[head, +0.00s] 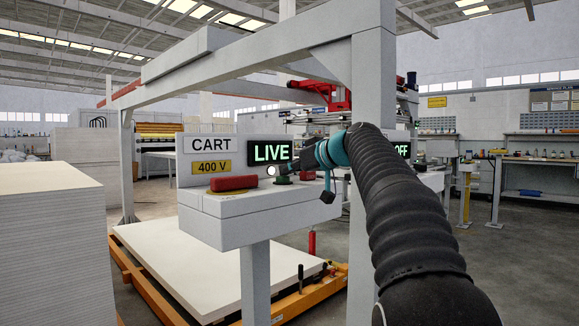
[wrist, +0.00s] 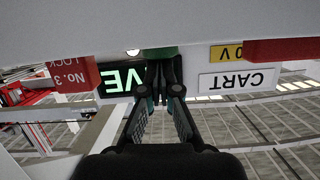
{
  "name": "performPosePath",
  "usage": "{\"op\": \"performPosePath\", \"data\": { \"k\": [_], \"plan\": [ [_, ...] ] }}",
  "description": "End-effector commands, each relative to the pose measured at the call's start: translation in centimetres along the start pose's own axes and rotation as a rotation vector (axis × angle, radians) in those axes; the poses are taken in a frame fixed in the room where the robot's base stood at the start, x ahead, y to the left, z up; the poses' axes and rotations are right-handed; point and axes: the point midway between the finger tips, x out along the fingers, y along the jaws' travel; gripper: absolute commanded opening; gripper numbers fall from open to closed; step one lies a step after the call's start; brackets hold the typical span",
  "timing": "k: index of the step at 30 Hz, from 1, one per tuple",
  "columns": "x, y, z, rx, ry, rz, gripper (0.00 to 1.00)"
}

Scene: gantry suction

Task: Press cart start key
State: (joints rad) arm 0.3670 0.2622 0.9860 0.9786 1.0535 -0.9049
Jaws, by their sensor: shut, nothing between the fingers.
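The cart control box (head: 235,222) stands on a post, with a CART sign (head: 210,145), a yellow 400 V plate and a lit LIVE display (head: 270,152). A green start key (head: 283,180) sits on its top, below the display. My gripper (head: 284,169) is shut and empty, reaching in from the right with its tips at the green key. The wrist view is upside down; there the shut fingertips (wrist: 161,70) point at the green key (wrist: 160,52), which they partly hide. I cannot tell whether they touch it.
A red handle (head: 233,183) lies on the box left of the key. A red No. 3 LOCK block (wrist: 70,78) is on the key's other side. A second display reading OFF (head: 403,149) is behind my arm. A gantry post (head: 372,80) rises close behind my arm.

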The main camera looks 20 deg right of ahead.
Motion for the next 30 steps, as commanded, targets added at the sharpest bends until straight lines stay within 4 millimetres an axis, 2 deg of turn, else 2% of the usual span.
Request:
{"op": "performPosePath", "data": {
  "k": [8, 17, 30],
  "plan": [
    [0.0, 0.0, 0.1, 0.000, 0.000, 0.000, 0.00],
    [0.7, 0.1, 2.4, 0.000, -0.002, -0.001, 0.00],
    [0.9, 0.2, 2.3, 0.004, -0.013, -0.005, 0.00]
  ]
}}
